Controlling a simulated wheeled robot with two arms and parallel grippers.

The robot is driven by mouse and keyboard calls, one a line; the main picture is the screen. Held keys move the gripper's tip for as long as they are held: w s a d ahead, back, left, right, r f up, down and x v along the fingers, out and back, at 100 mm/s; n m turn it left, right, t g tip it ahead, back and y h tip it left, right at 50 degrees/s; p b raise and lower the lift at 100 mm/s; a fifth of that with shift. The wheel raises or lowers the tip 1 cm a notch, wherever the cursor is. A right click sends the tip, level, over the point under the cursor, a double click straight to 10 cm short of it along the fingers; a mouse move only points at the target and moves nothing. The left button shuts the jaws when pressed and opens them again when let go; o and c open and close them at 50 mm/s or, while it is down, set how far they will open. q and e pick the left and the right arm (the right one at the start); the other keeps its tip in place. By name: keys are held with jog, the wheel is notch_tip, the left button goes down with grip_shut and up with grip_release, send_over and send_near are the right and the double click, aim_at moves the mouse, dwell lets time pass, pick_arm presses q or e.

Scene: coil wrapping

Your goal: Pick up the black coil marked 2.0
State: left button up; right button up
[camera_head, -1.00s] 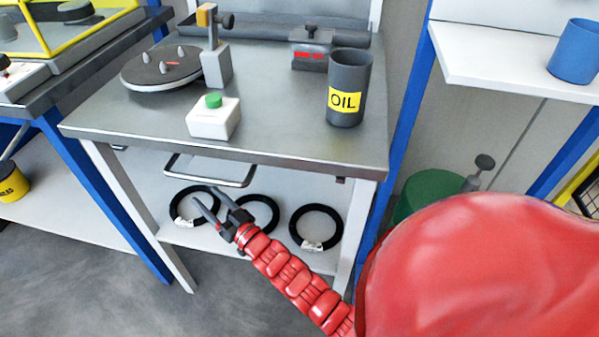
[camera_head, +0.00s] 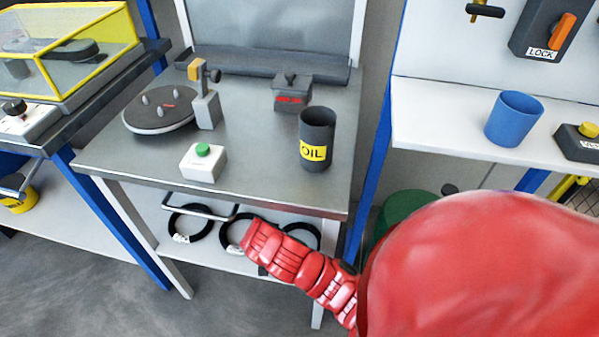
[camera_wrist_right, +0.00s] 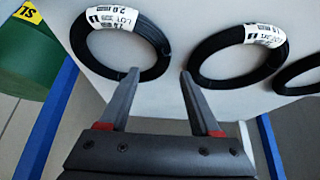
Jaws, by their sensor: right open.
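In the right wrist view, the black coil marked 2.0 (camera_wrist_right: 90,58) lies flat on the white shelf at upper left, its white tag at the top. It appears to be the rightmost coil (camera_head: 314,231) in the head view, partly covered by my red arm. My right gripper (camera_wrist_right: 159,74) is open and empty. Its left fingertip overlaps this coil's lower rim in the picture. Its right fingertip is beside the middle coil (camera_wrist_right: 205,70). I cannot tell whether either touches. My left gripper is not in view.
A third coil (camera_head: 176,221) lies at the left of the shelf. The metal tabletop (camera_head: 255,185) hangs above the coils, with a handle bar (camera_head: 200,208) at its front. A green bin (camera_wrist_right: 28,65) stands beside the blue post (camera_wrist_right: 50,120). The oil can (camera_head: 317,130) stands on the table.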

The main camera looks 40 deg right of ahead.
jog(key=shift+w+a+b+x, duration=0.1)
jog(key=shift+b+x, duration=0.15)
jog(key=shift+x, duration=1.2)
jog(key=shift+w+a+b+x, duration=0.1)
jog(key=shift+b+x, duration=0.1)
jog(key=shift+x, duration=1.25)
grip_shut()
